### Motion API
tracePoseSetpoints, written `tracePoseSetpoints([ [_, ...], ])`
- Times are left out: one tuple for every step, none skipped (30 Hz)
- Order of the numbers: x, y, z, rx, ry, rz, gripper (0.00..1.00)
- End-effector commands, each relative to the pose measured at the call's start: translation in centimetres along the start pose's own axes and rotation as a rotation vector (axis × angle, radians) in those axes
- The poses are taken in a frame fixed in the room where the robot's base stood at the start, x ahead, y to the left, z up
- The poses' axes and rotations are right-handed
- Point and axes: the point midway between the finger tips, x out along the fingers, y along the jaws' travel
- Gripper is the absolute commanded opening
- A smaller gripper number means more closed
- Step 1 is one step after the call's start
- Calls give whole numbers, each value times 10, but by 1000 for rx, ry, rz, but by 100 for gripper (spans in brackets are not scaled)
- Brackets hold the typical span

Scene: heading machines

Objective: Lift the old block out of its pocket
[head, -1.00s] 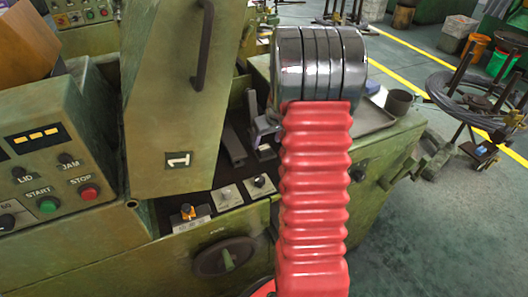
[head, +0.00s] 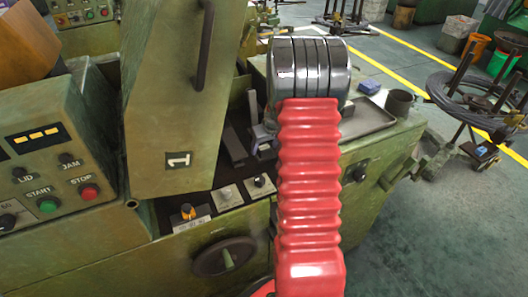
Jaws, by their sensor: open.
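My gripper (head: 262,139) shows only in part at the left of my red-sleeved arm, over the machine's open bay. Its jaws are open, and nothing is seen between them. Below it in the bay (head: 166,218) are a small block with an orange top (head: 188,212), a light grey plate with a dark knob (head: 227,194) and another such plate (head: 260,182). A dark grey bar (head: 234,146) stands tilted behind them. I cannot tell which piece is the old block. Its pocket is not clearly seen, and my arm hides part of the bay.
The raised lid (head: 180,90), marked 1, stands left of my arm. A control panel (head: 48,165) is at the left and a handwheel (head: 225,256) in front. At the right are a tray (head: 368,118), a blue item (head: 369,87) and a dark cup (head: 398,103).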

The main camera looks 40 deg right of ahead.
Motion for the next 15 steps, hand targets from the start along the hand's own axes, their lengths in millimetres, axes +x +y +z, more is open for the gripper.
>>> tracePoseSetpoints([
  [0,0,0,0,0,0,61],
  [0,0,0,0,0,0,61],
  [0,0,0,0,0,0,60],
  [0,0,0,0,0,0,57],
  [0,0,0,0,0,0,55],
  [0,0,0,0,0,0,52],
  [0,0,0,0,0,0,50],
  [0,0,0,0,0,0,48],
  [0,0,0,0,0,0,45],
  [0,0,0,0,0,0,43],
  [0,0,0,0,0,0,41],
  [0,0,0,0,0,0,38],
  [0,0,0,0,0,0,36],
  [0,0,0,0,0,0,34],
  [0,0,0,0,0,0,31],
])
